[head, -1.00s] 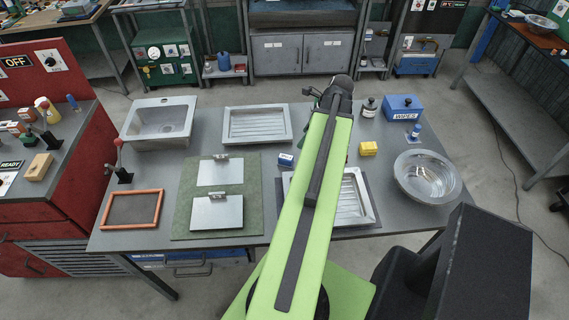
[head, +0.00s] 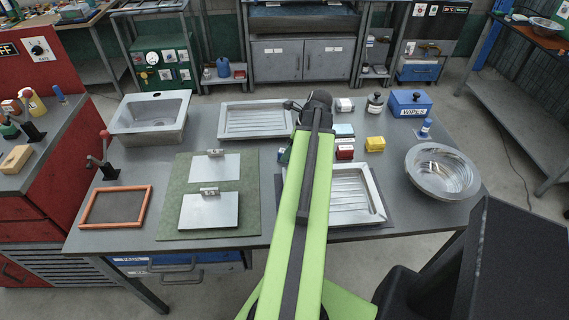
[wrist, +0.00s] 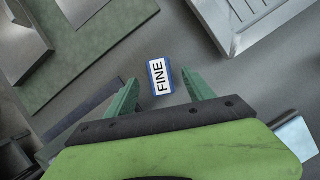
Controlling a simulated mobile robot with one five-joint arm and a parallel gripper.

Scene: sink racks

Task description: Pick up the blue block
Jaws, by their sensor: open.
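The blue block (wrist: 152,88) shows in the wrist view as a small blue block with a white top label reading "FINE". It lies on the grey bench just ahead of my gripper (wrist: 160,90), between the lines of the two green fingers. The fingers are apart with nothing held; I cannot tell the height above the block.
A green mat (head: 245,215) with metal plates lies left of the block. A ribbed metal tray (head: 375,205), red block (head: 345,153), light blue block (head: 344,130) and yellow block (head: 375,144) lie to the right. A ribbed rack (head: 255,132) stands behind. A steel bowl (head: 440,172) sits farther right.

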